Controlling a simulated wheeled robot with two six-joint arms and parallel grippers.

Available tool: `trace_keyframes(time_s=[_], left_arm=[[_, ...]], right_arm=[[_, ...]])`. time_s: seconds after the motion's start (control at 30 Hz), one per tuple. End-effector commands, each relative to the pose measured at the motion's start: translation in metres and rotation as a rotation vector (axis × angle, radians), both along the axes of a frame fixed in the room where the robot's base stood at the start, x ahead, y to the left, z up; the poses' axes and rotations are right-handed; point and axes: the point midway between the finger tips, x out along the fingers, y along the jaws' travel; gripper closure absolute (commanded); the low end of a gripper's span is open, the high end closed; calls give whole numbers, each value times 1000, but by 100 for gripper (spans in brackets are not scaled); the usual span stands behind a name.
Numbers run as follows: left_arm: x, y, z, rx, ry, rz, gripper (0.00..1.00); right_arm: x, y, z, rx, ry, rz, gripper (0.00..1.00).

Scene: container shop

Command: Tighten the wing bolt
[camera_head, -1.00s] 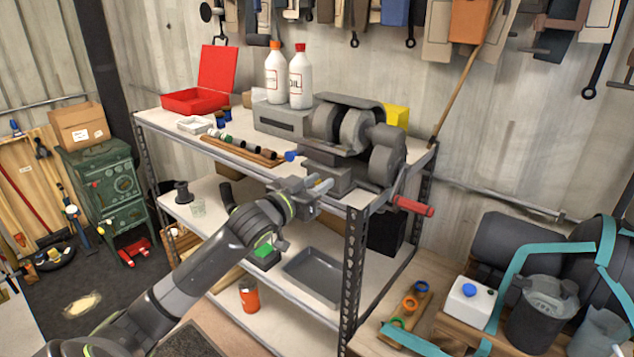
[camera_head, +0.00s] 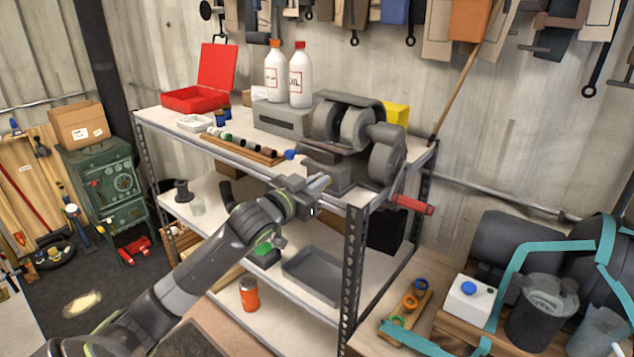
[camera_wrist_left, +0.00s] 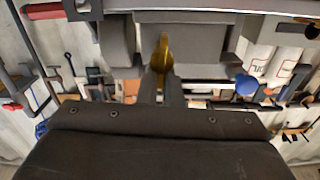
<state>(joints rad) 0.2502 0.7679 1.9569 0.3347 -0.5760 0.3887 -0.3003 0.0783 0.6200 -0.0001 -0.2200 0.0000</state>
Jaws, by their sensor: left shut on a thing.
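The wing bolt (camera_wrist_left: 163,46) shows as a brass-coloured piece between my fingers in the left wrist view, seen edge-on. My left gripper (camera_head: 319,183) is at the front edge of the top shelf, just below the grey grinder (camera_head: 352,125). The gripper (camera_wrist_left: 163,82) is shut on the bolt. In the head view the bolt is hidden by the fingers, and its threaded end cannot be seen. My right gripper is not in view.
The steel shelf unit (camera_head: 352,275) stands under my left gripper. A blue knob (camera_head: 290,154) is just left of the gripper, and a red crank handle (camera_head: 412,204) is to its right.

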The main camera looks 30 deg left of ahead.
Motion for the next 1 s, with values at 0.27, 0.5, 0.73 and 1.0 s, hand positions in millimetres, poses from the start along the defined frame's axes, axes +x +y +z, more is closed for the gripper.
trace_keyframes(time_s=[0.27, 0.5, 0.73, 1.0], left_arm=[[0, -5, -1, 217, -18, 0, 100], [0, -9, -3, 445, -37, 0, 100], [-1, -12, -7, 663, -53, 0, 100], [-1, -15, -11, 918, -74, 0, 100]], right_arm=[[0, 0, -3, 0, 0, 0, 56], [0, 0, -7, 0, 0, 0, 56], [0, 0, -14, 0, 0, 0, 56], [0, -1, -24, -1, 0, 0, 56]])
